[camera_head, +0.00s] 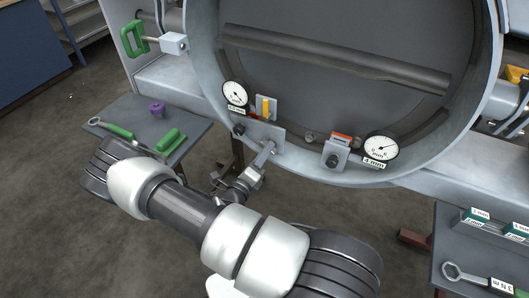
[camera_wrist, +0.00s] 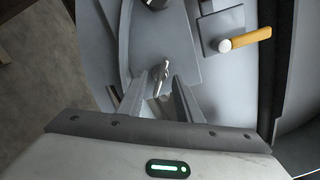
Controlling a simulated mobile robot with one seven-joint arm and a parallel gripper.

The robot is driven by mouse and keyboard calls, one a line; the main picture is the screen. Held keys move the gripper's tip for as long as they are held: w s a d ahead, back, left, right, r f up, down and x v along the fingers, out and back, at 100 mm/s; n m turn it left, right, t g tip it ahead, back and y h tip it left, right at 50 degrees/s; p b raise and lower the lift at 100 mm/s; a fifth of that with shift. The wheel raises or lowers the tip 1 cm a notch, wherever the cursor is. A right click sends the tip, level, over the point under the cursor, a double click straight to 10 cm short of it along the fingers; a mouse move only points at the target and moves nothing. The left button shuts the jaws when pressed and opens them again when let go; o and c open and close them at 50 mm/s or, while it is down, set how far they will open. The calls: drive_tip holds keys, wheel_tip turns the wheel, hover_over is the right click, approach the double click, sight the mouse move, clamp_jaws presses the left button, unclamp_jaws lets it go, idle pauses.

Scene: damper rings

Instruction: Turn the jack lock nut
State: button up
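My gripper (camera_head: 262,160) reaches up to the grey plate (camera_head: 268,133) at the lower left of the big ring. In the wrist view its two fingers (camera_wrist: 158,90) stand apart. A small shiny metal piece (camera_wrist: 161,70), perhaps the jack lock nut or its screw, shows between and just past the fingertips, in front of the plate (camera_wrist: 188,50). I cannot tell whether the fingers touch it. A dark round knob (camera_head: 238,131) sits at the plate's left end; part of it shows at the top edge of the wrist view (camera_wrist: 155,3).
A yellow lever (camera_head: 266,106) is just above the plate. Two dial gauges (camera_head: 235,94) (camera_head: 381,148) and a right-hand block (camera_head: 336,155) with a dark knob sit along the ring (camera_head: 440,152). A side table (camera_head: 190,125) with a wrench and green parts is left; another is right.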

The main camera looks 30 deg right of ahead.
drive_tip(key=shift+a, duration=0.15)
drive_tip(key=shift+v, duration=0.8)
drive_tip(key=p+v, duration=0.1)
drive_tip(key=v, duration=0.5)
drive_tip(key=shift+r, duration=0.15)
idle(0.4)
